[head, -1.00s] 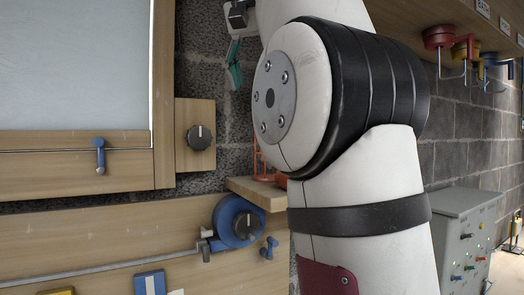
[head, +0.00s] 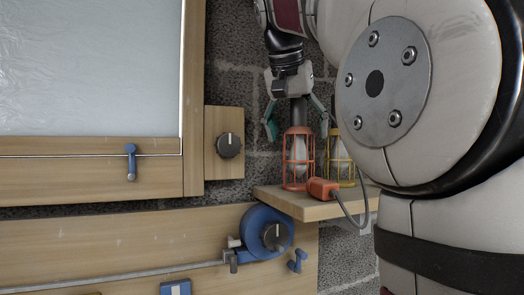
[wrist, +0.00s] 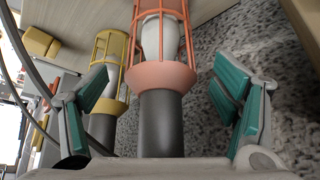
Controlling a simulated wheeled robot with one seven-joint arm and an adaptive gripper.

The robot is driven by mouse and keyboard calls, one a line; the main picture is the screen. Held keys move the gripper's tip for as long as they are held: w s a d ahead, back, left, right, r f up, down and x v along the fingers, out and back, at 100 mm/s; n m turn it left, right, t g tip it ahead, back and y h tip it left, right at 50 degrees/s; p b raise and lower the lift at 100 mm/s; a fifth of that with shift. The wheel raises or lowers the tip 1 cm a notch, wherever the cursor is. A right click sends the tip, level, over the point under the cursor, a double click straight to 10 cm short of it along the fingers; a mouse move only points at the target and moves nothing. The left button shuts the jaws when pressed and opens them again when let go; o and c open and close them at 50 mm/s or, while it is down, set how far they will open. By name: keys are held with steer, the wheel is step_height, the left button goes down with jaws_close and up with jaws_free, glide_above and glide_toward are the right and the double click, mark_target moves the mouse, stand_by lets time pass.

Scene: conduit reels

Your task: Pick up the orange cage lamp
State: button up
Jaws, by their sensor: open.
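The orange cage lamp (head: 298,158) stands upright on a small wooden shelf (head: 300,208), its cage below and its dark handle pointing up. My gripper (head: 298,120) is above the shelf with its green-padded fingers spread on both sides of the handle. In the wrist view the orange lamp (wrist: 163,76) has its grey handle between the fingers of my gripper (wrist: 165,105), with gaps on both sides. The gripper is open and holds nothing. Part of the handle's end is hidden by the gripper.
A yellow cage lamp (head: 342,160) stands close to the right of the orange one. A blue reel (head: 266,232) is on the panel below left. A brick wall is behind.

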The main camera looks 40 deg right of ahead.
steer(key=shift+w+d+f, duration=0.1)
steer(key=shift+d+f, duration=0.05)
steer(key=shift+f, duration=0.2)
steer(key=c, duration=1.3)
steer(key=shift+c, duration=0.6)
steer(key=shift+r, duration=0.2)
